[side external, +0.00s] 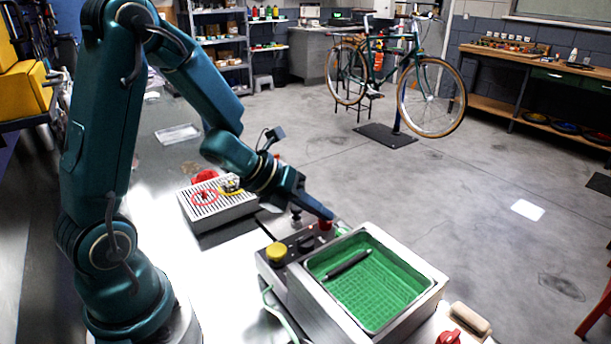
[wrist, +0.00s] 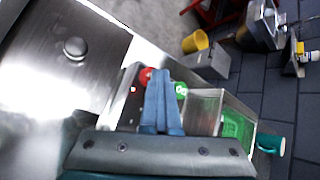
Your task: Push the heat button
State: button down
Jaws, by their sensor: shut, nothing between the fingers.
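The control panel (side external: 268,266) runs along the near-left side of a metal tank with a green basket (side external: 395,295). It carries a yellow button (side external: 276,252), a dark knob (side external: 305,244), a red button (side external: 323,227) and a green button (side external: 341,229). I cannot read which one is the heat button. My gripper (side external: 328,214) is shut and empty, pointing down at the red and green end. In the wrist view its blue fingers (wrist: 161,78) lie between the red button (wrist: 146,76) and the green button (wrist: 181,90), which has a white mark. Whether they touch either is unclear.
A dark, slim tool (side external: 348,264) lies in the basket. A tan-handled object (side external: 470,320) is right of the tank. A bicycle stands far back.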

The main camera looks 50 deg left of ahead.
jog(key=shift+f, duration=0.1)
jog(key=shift+r, duration=3.1)
